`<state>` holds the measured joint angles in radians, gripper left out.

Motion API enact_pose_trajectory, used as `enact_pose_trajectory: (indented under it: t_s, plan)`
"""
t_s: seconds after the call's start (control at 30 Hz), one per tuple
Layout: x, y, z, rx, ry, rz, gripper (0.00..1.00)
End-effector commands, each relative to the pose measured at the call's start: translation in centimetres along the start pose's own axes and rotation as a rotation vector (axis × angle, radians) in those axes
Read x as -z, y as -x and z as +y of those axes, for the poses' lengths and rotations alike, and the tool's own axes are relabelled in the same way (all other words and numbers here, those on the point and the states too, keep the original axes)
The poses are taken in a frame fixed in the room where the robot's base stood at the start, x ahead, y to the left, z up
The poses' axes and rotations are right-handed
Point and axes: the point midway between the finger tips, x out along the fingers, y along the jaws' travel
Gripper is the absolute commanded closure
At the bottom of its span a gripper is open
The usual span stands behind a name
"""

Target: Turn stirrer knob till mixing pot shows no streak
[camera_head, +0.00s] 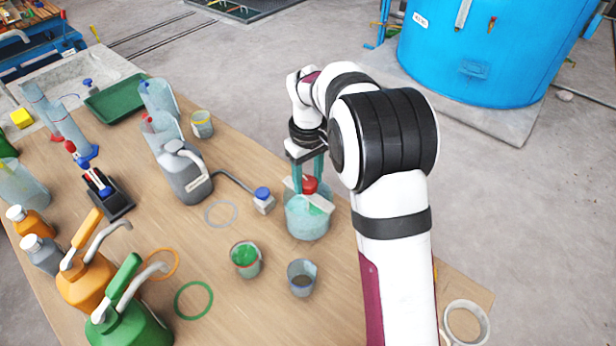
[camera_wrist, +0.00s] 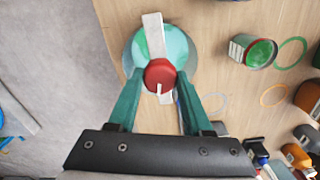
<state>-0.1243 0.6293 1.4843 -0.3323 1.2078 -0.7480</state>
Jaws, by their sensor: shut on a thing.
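The mixing pot (camera_head: 307,222) is a clear round vessel near the right side of the bench, with blue-green contents. In the wrist view the pot (camera_wrist: 178,46) shows uneven teal shades under a white crossbar (camera_wrist: 153,36); I cannot tell clearly whether a streak shows. The red stirrer knob (camera_head: 310,185) sits on the bar at the pot's middle. My gripper (camera_wrist: 160,78) points down from above, its two teal fingers on either side of the red knob (camera_wrist: 160,73), shut on it. The knob's white pointer mark shows toward the wrist.
A cup with green contents (camera_head: 246,258) and a grey cup (camera_head: 301,278) stand in front of the pot. Green and orange pump bottles fill the front left. My arm covers the right side.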

Motion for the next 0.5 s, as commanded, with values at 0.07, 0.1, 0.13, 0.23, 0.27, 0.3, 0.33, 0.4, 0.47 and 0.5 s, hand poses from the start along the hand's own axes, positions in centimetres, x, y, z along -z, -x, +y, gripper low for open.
enact_pose_trajectory:
  t_s: [0.07, 0.1, 0.13, 0.23, 0.27, 0.3, 0.33, 0.4, 0.47, 0.5]
  plan:
    - [0.02, 0.11, 0.00, 0.000, 0.067, 0.002, 1.00]
    - [0.02, 0.11, 0.00, 0.000, 0.104, 0.002, 1.00]
    - [0.02, 0.11, 0.00, 0.000, 0.133, 0.002, 1.00]
    - [0.02, 0.11, 0.00, 0.000, 0.228, 0.002, 1.00]
    - [0.02, 0.11, 0.00, 0.000, 0.256, 0.002, 1.00]
    - [0.03, 0.11, 0.00, 0.000, 0.294, 0.002, 1.00]
    - [0.03, 0.11, 0.00, 0.000, 0.323, 0.002, 1.00]
    - [0.03, 0.11, 0.00, -0.001, 0.389, 0.002, 1.00]
    - [0.03, 0.11, 0.00, -0.001, 0.446, 0.002, 1.00]
    - [0.03, 0.11, 0.00, -0.001, 0.484, 0.002, 1.00]
